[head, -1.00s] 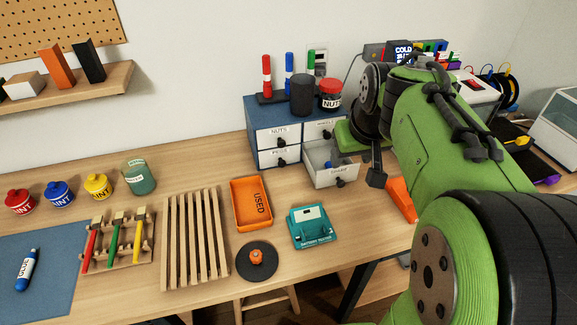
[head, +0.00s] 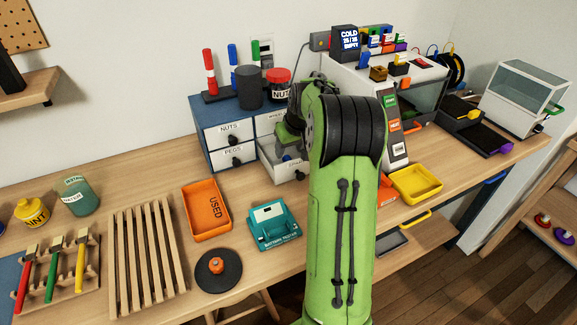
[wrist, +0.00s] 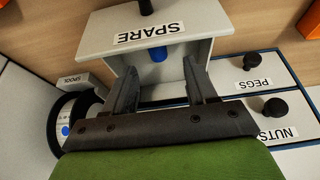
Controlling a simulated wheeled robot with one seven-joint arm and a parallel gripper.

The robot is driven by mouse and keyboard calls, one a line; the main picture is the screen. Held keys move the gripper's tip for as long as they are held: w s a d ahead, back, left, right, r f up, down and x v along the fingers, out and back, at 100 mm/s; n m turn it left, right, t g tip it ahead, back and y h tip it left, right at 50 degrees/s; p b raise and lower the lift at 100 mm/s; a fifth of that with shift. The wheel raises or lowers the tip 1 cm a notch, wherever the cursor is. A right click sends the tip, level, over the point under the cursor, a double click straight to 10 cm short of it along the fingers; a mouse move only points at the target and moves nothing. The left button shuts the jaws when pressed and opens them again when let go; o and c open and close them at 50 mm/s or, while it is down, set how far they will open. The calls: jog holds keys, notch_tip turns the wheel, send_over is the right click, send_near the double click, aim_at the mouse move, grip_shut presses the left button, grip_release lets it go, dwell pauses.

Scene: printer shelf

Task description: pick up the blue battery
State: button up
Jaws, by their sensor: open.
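The blue battery (wrist: 157,55) lies inside the open SPARE drawer (wrist: 145,38), seen in the wrist view as a short blue end near the drawer front. In the head view the same drawer (head: 280,172) is pulled out of the blue cabinet, with a small blue spot (head: 287,157) inside. My gripper (wrist: 159,66) is open over the drawer. Its two dark fingers lie either side of the battery in the wrist view, with nothing between the tips that I can see being touched. In the head view my arm mostly hides the gripper and part of the drawer.
The NUTS drawer (wrist: 278,108) and PEGS drawer (wrist: 250,66) are shut beside the open one. A teal battery tester (head: 273,225) and an orange USED tray (head: 206,210) stand on the bench in front. A dark cup (head: 249,87) and a NUTS jar (head: 279,83) stand atop the cabinet.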

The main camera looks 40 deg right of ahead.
aim_at(288, 158)
jog(key=b+x, duration=0.1)
jog(key=x, duration=0.4)
jog(key=shift+s+d+f+b, duration=0.1)
jog(key=shift+s+f+b, duration=0.1)
jog(key=shift+b, duration=0.15)
jog(key=shift+r, duration=0.15)
jog(key=shift+c, duration=0.3)
grip_shut()
